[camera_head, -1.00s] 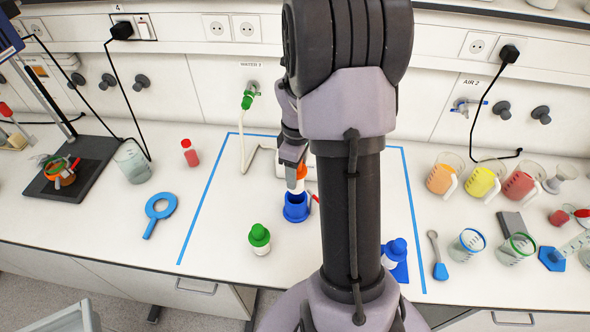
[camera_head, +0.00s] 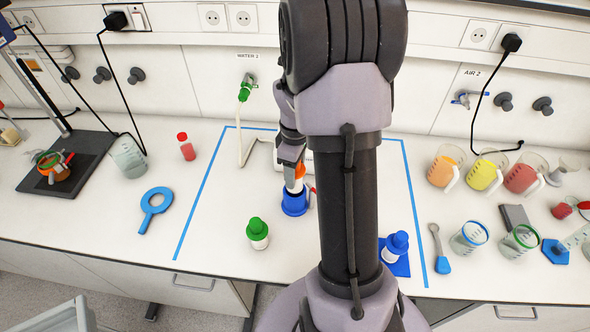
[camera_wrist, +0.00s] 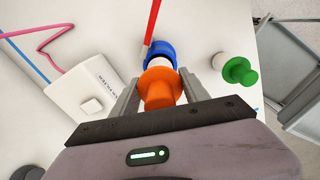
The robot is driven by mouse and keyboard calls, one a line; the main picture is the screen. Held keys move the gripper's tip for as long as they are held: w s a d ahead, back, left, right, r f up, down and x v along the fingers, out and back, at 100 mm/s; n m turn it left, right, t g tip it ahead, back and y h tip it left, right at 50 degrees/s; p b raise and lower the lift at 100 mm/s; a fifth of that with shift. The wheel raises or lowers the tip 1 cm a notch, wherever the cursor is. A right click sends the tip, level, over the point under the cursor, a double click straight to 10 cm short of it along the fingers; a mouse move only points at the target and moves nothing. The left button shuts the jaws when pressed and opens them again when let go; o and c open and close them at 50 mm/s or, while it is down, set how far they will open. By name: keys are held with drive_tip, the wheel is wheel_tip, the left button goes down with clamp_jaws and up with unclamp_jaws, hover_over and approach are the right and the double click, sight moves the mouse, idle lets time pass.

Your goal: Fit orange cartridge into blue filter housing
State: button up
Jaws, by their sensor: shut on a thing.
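The orange cartridge (camera_wrist: 160,86) has an orange cap and a white body below it. My gripper (camera_wrist: 160,92) is shut on its orange cap, which also shows in the head view (camera_head: 298,171). The blue filter housing (camera_head: 295,203) stands upright on the bench inside the blue tape outline. The cartridge is directly above the housing, its white lower part at or inside the rim; how deep it sits I cannot tell. In the wrist view the housing (camera_wrist: 162,50) shows just beyond the cartridge, partly hidden by it.
A green-capped white cartridge (camera_head: 257,233) stands front left of the housing. A blue-capped one (camera_head: 396,246) stands on a blue pad at the right, beside my arm. A white box (camera_wrist: 92,90) is near the gripper. Beakers (camera_head: 486,172) stand far right.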

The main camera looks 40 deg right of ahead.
drive_tip(key=shift+f+b, duration=2)
drive_tip(key=shift+f, duration=0.85)
drive_tip(key=shift+r, duration=0.1)
drive_tip(key=shift+r+p, duration=2.4)
drive_tip(key=shift+r, duration=0.3)
drive_tip(key=shift+f+b, duration=1.85)
drive_tip(key=shift+f, duration=0.9)
